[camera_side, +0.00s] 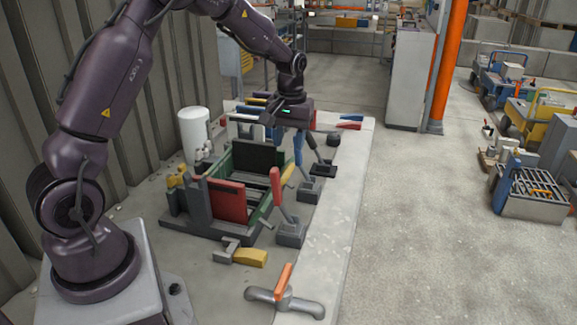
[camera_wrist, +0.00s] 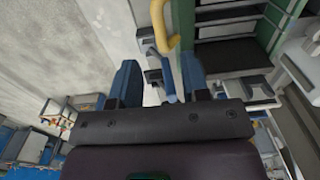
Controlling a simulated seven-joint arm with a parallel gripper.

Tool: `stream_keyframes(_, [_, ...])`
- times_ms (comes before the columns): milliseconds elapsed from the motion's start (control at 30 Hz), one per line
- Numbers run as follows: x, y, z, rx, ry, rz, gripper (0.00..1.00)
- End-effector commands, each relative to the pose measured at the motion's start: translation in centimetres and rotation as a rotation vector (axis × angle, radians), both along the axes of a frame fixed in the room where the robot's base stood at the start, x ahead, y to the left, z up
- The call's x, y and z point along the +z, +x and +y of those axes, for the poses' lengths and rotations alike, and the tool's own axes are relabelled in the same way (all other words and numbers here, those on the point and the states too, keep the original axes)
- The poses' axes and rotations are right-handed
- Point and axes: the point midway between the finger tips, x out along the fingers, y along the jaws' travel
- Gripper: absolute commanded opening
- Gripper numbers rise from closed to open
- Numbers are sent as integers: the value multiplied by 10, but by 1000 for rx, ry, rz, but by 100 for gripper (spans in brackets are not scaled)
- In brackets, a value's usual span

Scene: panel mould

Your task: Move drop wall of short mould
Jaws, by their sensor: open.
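The mould stands on the bench in the side view, with a green frame (camera_side: 266,208), a red wall panel (camera_side: 228,201) at its near end and a black wall panel (camera_side: 258,158) at its far side. My gripper (camera_side: 288,146) points down near the mould's far right corner, its blue fingers apart. In the wrist view my gripper (camera_wrist: 160,78) is open, with a small blue part (camera_wrist: 168,82) between the fingers; I cannot tell whether they touch it. A yellow curved handle (camera_wrist: 161,25) and the green frame (camera_wrist: 184,38) lie just beyond the fingers. Which wall is the drop wall is unclear.
A red-handled lever (camera_side: 277,188) stands right of the mould, with another dark-based lever (camera_side: 322,169) behind it. A yellow clamp (camera_side: 250,257) and an orange-handled fitting (camera_side: 284,283) lie in front. A white cylinder (camera_side: 194,134) stands behind left. The bench's right strip is mostly clear.

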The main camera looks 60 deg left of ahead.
Motion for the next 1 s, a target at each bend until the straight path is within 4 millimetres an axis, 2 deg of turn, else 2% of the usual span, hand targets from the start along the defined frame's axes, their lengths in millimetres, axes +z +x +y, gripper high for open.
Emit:
stream_keyframes(100, [-27, -1, 0, 0, -2, 5, 42])
stream_keyframes(300, [-59, -2, 1, 0, 0, 3, 42])
stream_keyframes(500, [-73, -1, 1, -1, 1, 1, 42])
stream_keyframes(767, [-74, -1, 1, -1, 1, -1, 42])
stream_keyframes(800, [-74, -1, 1, -1, 1, -1, 40])
stream_keyframes(967, [-74, -1, 1, -1, 1, -1, 3])
stream_keyframes(1000, [-74, -1, 1, -1, 1, -1, 0])
